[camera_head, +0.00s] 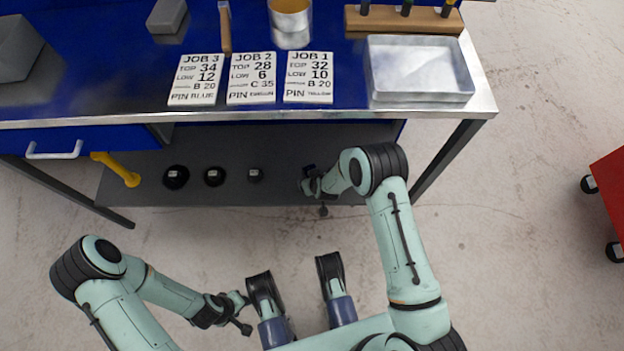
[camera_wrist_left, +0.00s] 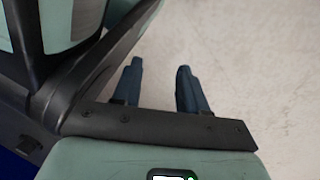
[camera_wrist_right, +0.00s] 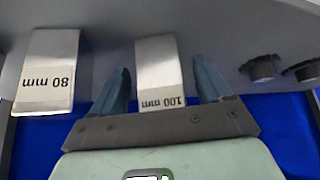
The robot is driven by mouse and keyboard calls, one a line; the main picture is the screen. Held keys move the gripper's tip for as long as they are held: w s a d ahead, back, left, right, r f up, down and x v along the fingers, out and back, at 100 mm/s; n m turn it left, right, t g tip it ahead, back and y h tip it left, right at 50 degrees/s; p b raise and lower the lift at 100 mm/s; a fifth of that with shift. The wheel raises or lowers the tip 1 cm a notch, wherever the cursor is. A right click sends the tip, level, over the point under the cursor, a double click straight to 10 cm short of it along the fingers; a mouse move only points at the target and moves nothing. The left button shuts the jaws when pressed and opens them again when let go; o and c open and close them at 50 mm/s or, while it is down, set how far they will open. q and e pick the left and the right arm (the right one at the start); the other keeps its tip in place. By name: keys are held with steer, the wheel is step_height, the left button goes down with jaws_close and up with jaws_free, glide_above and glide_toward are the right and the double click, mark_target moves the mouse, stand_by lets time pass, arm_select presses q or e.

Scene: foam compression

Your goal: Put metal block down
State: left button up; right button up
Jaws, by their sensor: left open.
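In the right wrist view a silvery metal block labelled 100 mm (camera_wrist_right: 159,62) stands on a grey surface. My right gripper (camera_wrist_right: 162,82) has one finger on each side of this block, with a visible gap on both sides. A wider metal block labelled 80 mm (camera_wrist_right: 50,65) stands to the left, outside the fingers. In the head view my right arm reaches to the bench's lower shelf (camera_head: 270,140); the blocks are hidden there. My left gripper (camera_wrist_left: 158,85) is open and empty above the bare floor, away from the bench.
Black round pieces stand right of the fingers (camera_wrist_right: 262,68) and also show on the lower shelf (camera_head: 214,176). The blue bench top (camera_head: 120,60) holds job cards (camera_head: 252,79), a metal tray (camera_head: 418,70) and a cup (camera_head: 290,22). A red cart (camera_head: 610,195) stands at right.

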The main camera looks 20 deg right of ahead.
steer(key=shift+s+r, duration=0.1)
steer(key=shift+r, duration=0.3)
steer(key=a+p+v, duration=0.1)
steer(key=p+v, duration=0.3)
steer(key=v, duration=0.7)
arm_select(q)
steer(key=w+d+r+t, duration=0.1)
steer(key=w+r+t, duration=0.1)
steer(key=w+r, duration=0.5)
steer(key=shift+w+d+t, duration=0.2)
steer(key=shift+w+t, duration=0.15)
steer(key=shift+t, duration=0.05)
arm_select(e)
steer(key=s+d+f+m+g, duration=0.1)
steer(key=s+d+f+m, duration=0.1)
steer(key=s, duration=0.7)
steer(key=s+d+f+m+g+y, duration=0.1)
steer(key=s+d+f+m+g, duration=0.1)
steer(key=s, duration=0.7)
steer(key=shift+s+f+m+g, duration=0.35)
steer(key=shift+f+m, duration=0.25)
steer(key=shift+m, duration=0.4)
arm_select(q)
steer(key=shift+r, duration=0.1)
